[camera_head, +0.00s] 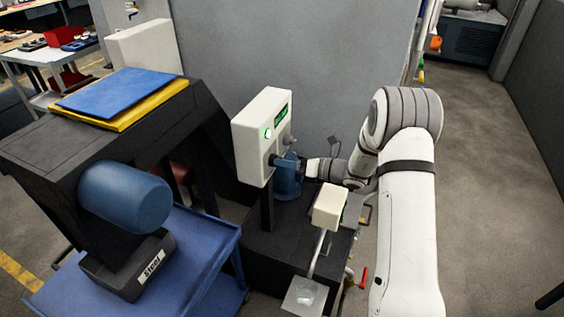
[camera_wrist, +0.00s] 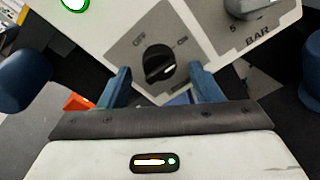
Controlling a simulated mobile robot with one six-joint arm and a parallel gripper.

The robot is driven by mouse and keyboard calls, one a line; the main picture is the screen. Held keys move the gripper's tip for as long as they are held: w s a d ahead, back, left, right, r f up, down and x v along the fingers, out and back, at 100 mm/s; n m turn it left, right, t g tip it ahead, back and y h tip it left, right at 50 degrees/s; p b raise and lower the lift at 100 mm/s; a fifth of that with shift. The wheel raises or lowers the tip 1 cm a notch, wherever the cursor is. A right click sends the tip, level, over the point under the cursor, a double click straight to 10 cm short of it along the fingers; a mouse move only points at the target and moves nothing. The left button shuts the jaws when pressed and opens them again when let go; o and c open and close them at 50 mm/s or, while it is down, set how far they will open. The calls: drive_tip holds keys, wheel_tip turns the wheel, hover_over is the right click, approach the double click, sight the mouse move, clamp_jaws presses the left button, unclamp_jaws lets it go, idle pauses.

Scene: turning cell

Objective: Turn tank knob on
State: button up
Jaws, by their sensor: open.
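The knob (camera_wrist: 158,63) is a round black dial with a raised grip and a white mark. It sits on a grey plate with "OFF" printed at its upper left and a smaller label at its right. The plate is on a white control box (camera_head: 249,150), which has a lit green button (camera_head: 267,133). My gripper (camera_head: 281,161) is at the box's face, its blue fingers open. In the wrist view my gripper (camera_wrist: 160,75) has one finger on each side of the knob, with gaps visible. I cannot tell exactly where the knob points.
A second dial marked "BAR" (camera_wrist: 245,8) sits at the upper right of the plate. A blue tank (camera_head: 290,187) stands behind my gripper. A cream block (camera_head: 328,206) on a stand is close below my arm. A blue cart (camera_head: 195,265) is at left.

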drive_tip(key=v, duration=0.6)
drive_tip(key=shift+w+b, duration=0.1)
drive_tip(key=shift+b, duration=0.2)
drive_tip(key=shift+a+r, duration=0.1)
drive_tip(key=shift+r, duration=0.05)
drive_tip(key=s+r+n+g+h, duration=0.3)
drive_tip(key=s+r+n, duration=0.1)
drive_tip(key=s+n, duration=0.5)
drive_tip(key=s+r+n+g+h, duration=0.35)
drive_tip(key=s+n, duration=0.25)
drive_tip(key=s, duration=0.4)
drive_tip(key=s+d+r+n+t+h, duration=0.3)
drive_tip(key=s+d+n+h, duration=0.6)
drive_tip(key=s+n, duration=0.5)
drive_tip(key=shift+d+r, duration=0.4)
drive_tip(key=shift+d, duration=0.65)
drive_tip(key=shift+c, duration=0.2)
